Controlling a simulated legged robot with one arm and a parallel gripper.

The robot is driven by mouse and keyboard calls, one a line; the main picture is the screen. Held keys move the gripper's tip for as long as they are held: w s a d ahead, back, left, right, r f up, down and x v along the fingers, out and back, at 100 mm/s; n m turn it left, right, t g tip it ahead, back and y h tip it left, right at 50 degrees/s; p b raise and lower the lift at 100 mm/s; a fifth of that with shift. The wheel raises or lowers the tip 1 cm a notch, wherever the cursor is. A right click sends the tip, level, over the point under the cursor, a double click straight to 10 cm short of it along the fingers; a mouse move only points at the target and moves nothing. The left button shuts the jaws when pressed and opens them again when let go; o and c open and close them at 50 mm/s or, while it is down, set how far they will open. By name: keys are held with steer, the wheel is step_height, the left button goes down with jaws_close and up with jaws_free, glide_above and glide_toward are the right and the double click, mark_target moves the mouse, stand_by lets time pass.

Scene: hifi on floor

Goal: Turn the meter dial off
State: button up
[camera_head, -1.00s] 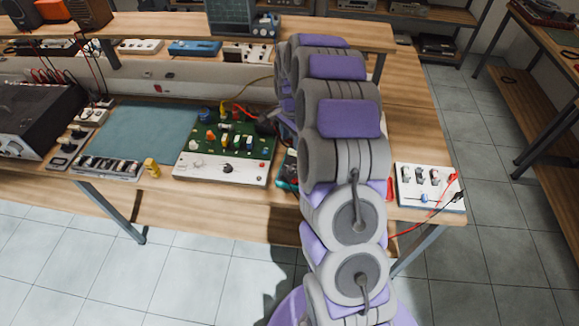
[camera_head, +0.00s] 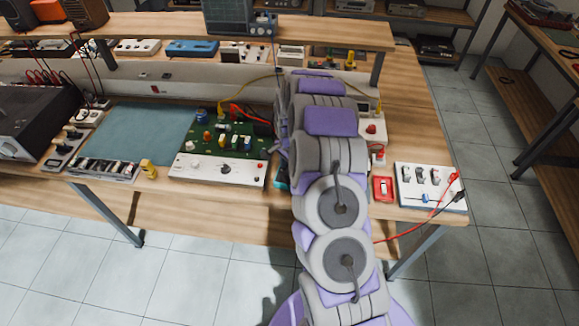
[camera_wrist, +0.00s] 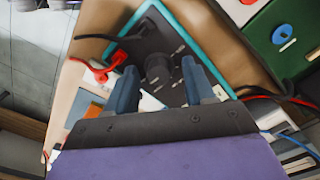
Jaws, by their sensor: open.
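The meter (camera_wrist: 178,38) is a dark unit with a teal edge, seen tilted in the wrist view. Its dial (camera_wrist: 158,66) is a dark round knob with pale marks around it. My gripper (camera_wrist: 159,70) is open, with one blue-grey finger on each side of the dial. I cannot tell whether the fingers touch it. The dial's pointer setting is too blurred to read. In the head view my arm hides most of the meter; only a bit of its teal edge (camera_head: 281,184) shows. My gripper is hidden there too.
A green circuit board with a white front panel (camera_head: 220,170) lies left of my arm. A red box (camera_head: 383,188) and a white switch panel (camera_head: 430,188) with red and black leads lie right. In the wrist view, red and black plugs (camera_wrist: 98,72) stand beside the meter.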

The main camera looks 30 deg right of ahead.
steer(key=shift+c, duration=0.5)
jaws_close()
